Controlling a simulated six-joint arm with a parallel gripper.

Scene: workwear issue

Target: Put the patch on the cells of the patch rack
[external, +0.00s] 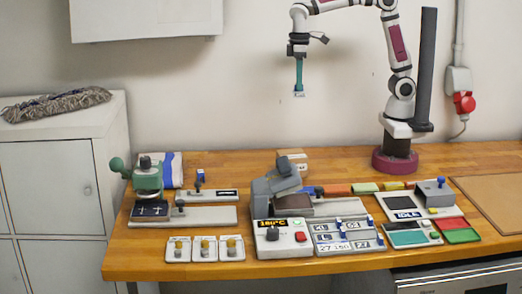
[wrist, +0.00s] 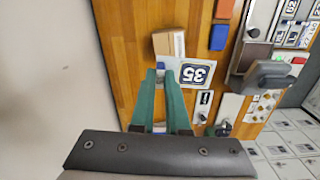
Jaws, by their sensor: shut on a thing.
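My gripper (external: 299,88) has teal fingers and hangs high above the back of the table, well clear of it. It is shut on a small white patch (external: 299,94). In the wrist view the patch (wrist: 196,75) shows a dark blue field with a white "35", reaching right from the fingertips (wrist: 162,74). Its part between the fingers is partly hidden. The patch rack (external: 349,246) lies at the front of the table, right of centre, with rows of numbered white patches and small blue parts. It also appears at the upper right of the wrist view (wrist: 293,37).
A press (external: 277,185) and a control box (external: 284,240) reading "180°C" stand left of the rack. A grey "IDLE" device (external: 408,208) and coloured trays (external: 461,232) lie to its right. A cardboard box (external: 293,161) sits at the back. Air around my gripper is free.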

